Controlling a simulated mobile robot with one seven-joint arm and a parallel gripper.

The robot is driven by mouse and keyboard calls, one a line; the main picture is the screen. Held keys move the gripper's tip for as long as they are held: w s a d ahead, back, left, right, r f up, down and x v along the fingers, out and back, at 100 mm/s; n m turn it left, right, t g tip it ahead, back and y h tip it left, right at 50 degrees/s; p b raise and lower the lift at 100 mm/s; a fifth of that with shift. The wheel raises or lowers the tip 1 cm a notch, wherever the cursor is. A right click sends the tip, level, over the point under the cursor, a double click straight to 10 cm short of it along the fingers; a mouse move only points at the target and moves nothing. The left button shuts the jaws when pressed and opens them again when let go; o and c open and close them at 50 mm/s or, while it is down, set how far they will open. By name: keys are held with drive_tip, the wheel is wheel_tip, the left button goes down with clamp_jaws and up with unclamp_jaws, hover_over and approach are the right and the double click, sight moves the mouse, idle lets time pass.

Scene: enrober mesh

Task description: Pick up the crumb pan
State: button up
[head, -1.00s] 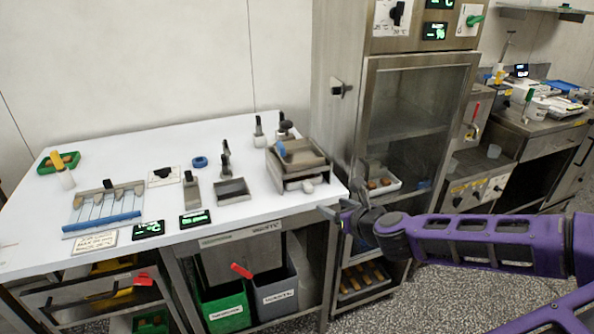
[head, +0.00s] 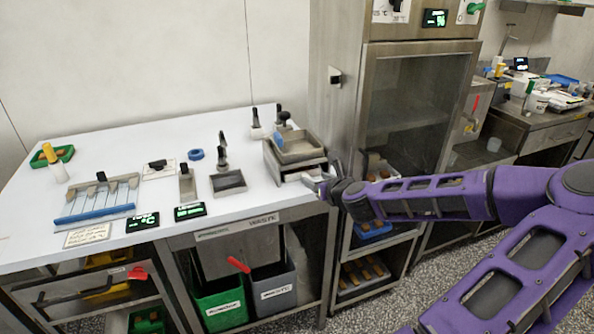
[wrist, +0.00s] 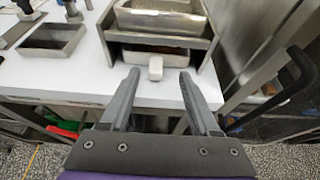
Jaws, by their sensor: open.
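A metal stand with a shallow mesh-topped tray (head: 298,145) sits at the right end of the white table. Under it, the crumb pan (wrist: 160,52) is a low metal pan in the lower slot, mostly hidden by the upper tray. Its pale block-like handle (wrist: 155,68) sticks out of the front toward me. My gripper (wrist: 161,77) is open and empty, its two fingers pointing at the handle, just short of it, one to either side. In the head view my gripper (head: 325,183) is at the table's right front corner, beside the stand.
A small empty metal tray (head: 229,182) and upright black-handled tools (head: 222,150) stand left of the stand. A steel cabinet with a glass door (head: 410,110) rises close on the right. Green and grey bins (head: 275,290) are below the table.

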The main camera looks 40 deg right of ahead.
drive_tip(key=x, duration=0.3)
drive_tip(key=b+x, duration=0.1)
drive_tip(key=shift+w+a+f, duration=0.25)
drive_tip(key=shift+w+f, duration=0.05)
drive_tip(key=shift+f, duration=0.1)
drive_tip(key=shift+w+d+f, duration=0.1)
drive_tip(key=shift+w, duration=0.15)
clamp_jaws()
